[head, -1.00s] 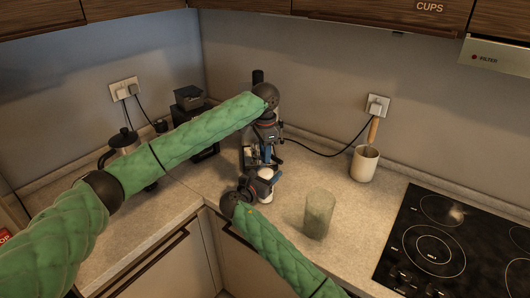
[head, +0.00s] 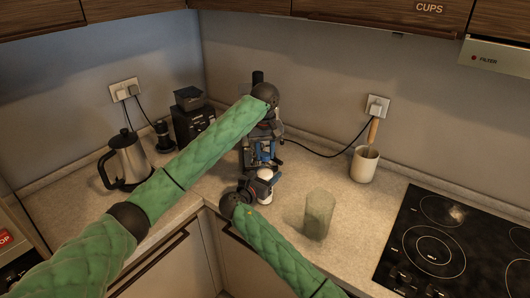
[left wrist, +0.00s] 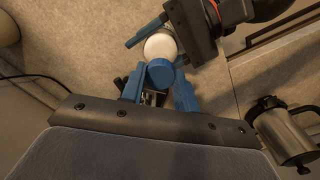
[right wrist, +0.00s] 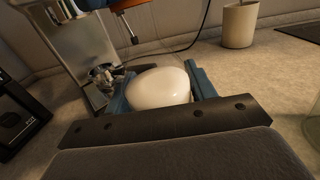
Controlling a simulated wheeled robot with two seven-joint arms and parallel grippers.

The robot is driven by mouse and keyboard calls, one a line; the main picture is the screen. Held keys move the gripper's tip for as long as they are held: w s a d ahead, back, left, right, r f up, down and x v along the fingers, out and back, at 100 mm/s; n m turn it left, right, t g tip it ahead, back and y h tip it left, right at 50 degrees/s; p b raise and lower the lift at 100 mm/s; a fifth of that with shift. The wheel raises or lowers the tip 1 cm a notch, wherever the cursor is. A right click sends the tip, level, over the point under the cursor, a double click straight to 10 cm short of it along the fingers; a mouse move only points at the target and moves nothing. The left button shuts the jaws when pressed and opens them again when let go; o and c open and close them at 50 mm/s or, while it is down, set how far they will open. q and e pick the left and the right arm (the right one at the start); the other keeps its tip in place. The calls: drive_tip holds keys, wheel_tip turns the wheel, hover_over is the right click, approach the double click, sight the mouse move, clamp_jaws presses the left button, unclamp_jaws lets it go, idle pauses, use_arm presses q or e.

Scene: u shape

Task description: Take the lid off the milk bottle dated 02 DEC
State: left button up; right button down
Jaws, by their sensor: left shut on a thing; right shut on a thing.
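The white milk bottle (head: 265,175) is upright at the counter corner. My right gripper (head: 258,186) is shut on it; the right wrist view shows its rounded white top (right wrist: 160,85) between blue fingers, with no lid on it. In the left wrist view the white bottle top (left wrist: 160,46) is partly covered by a blue lid (left wrist: 160,74). My left gripper (left wrist: 159,88) is shut on this lid, which looks apart from the bottle. In the head view my left gripper (head: 265,153) is just above and behind the bottle. The date is not readable.
A translucent green glass (head: 319,214) stands right of the bottle. A beige mug (head: 364,164) with a wooden handle is further back. A kettle (head: 127,160) and a black coffee machine (head: 191,117) are at left. A black hob (head: 440,245) is at right.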

sight(265, 154)
use_arm(q)
drive_tip(key=shift+w+r, duration=0.1)
drive_tip(key=shift+r, duration=0.3)
idle(0.5)
drive_tip(key=shift+r, duration=0.75)
drive_tip(key=shift+r, duration=1.95)
use_arm(e)
drive_tip(key=shift+c, duration=2.1)
unclamp_jaws()
